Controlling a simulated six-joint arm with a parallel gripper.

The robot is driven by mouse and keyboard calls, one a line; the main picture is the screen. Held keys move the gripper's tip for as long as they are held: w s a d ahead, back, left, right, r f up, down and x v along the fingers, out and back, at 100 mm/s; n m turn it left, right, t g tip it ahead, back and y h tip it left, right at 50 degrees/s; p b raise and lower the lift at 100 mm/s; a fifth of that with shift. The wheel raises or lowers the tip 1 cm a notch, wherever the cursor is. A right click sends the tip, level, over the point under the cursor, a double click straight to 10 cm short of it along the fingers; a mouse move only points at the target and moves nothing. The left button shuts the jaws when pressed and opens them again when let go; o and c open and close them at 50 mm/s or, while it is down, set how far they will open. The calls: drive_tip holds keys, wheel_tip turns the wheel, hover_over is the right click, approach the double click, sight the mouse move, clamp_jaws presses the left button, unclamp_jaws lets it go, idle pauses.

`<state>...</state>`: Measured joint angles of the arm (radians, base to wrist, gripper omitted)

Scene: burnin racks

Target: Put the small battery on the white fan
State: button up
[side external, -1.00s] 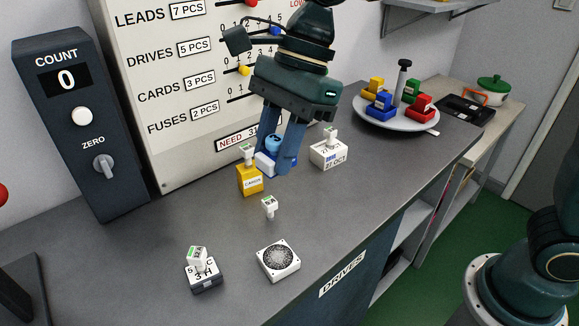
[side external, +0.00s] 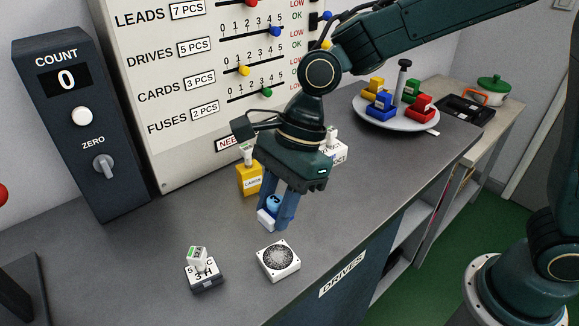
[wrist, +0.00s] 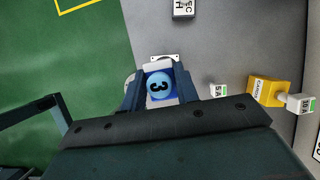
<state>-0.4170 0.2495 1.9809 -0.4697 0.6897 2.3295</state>
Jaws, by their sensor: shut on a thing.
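The small battery, seen as a blue and white block (side external: 266,218) with a round blue top marked 3, is held in my gripper (side external: 277,218). In the wrist view the blue top (wrist: 161,86) shows between the two fingers. The gripper is shut on it and holds it upright above the counter, just behind the white fan. The white fan (side external: 278,261) lies flat on the counter with its round dark grille up. In the wrist view only an edge of the fan (wrist: 174,57) shows beyond the block.
A dark lettered block (side external: 205,275) with a small white piece on top stands left of the fan. A yellow CARDS block (side external: 249,181) and a white block (side external: 339,153) stand behind. A white plate (side external: 368,117) holds coloured pieces.

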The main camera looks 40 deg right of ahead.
sight(272, 261)
drive_tip(key=shift+f, duration=4.8)
drive_tip(key=shift+f, duration=0.1)
drive_tip(key=o, duration=1)
drive_tip(key=v, duration=1.2)
drive_tip(key=shift+d, duration=0.15)
